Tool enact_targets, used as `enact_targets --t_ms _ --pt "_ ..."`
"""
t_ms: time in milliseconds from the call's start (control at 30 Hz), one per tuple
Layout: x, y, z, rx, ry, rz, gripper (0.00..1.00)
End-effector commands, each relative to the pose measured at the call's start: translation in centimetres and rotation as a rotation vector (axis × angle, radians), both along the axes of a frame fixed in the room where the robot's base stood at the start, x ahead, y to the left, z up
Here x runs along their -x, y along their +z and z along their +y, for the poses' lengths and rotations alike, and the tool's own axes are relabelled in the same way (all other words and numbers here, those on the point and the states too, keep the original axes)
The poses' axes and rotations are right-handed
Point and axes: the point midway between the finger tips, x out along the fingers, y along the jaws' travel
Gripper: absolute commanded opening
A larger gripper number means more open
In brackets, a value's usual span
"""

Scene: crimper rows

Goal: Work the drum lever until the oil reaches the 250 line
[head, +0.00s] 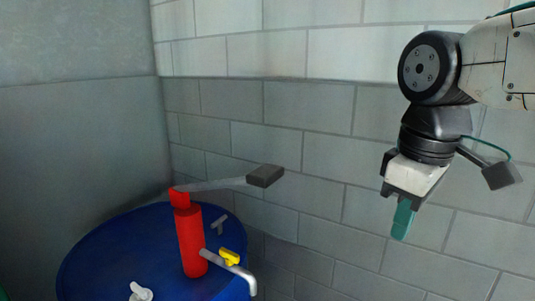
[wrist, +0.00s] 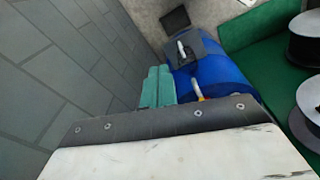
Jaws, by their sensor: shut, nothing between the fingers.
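A red pump (head: 190,242) stands upright on a blue drum (head: 105,245) at the lower left of the head view. Its grey lever (head: 215,184) reaches right from the red top, tilted slightly up, and ends in a dark grip (head: 265,176). A spout (head: 238,271) with a yellow part (head: 229,256) comes off the pump. My gripper (head: 402,220) is shut and empty, to the right of the grip and apart from it. Its teal fingers (wrist: 158,88) show in the wrist view beside the drum (wrist: 222,75). No oil or 250 line is visible.
A pale block wall (head: 320,130) runs behind the drum and my arm. A white fitting (head: 140,292) sits on the drum top. The wrist view shows a green surface (wrist: 255,42) and dark spools (wrist: 305,38) at the right. The space between grip and gripper looks clear.

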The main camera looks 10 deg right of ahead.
Motion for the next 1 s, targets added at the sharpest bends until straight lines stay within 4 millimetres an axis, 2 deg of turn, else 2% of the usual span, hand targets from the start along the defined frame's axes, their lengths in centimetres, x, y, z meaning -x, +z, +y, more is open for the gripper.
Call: enact_targets --t_ms 33,200,300,400,500,600,733,1000 --pt "-2.2 2.6 1.5 0.012 0.176 0.007 0.00" --pt "-7.9 10.5 7.0 0.051 0.833 0.033 0.00" --pt "-10.4 14.1 10.6 0.065 1.186 0.043 0.00" --pt "-12.1 16.7 13.7 0.076 1.475 0.050 0.00" --pt "-13.1 18.4 16.0 0.082 1.687 0.053 0.00" --pt "-13.5 19.4 17.3 0.086 1.813 0.054 0.00" --pt "-13.7 19.8 17.9 0.086 1.874 0.054 0.00" --pt "-13.7 19.8 17.8 0.087 1.875 0.052 0.00"
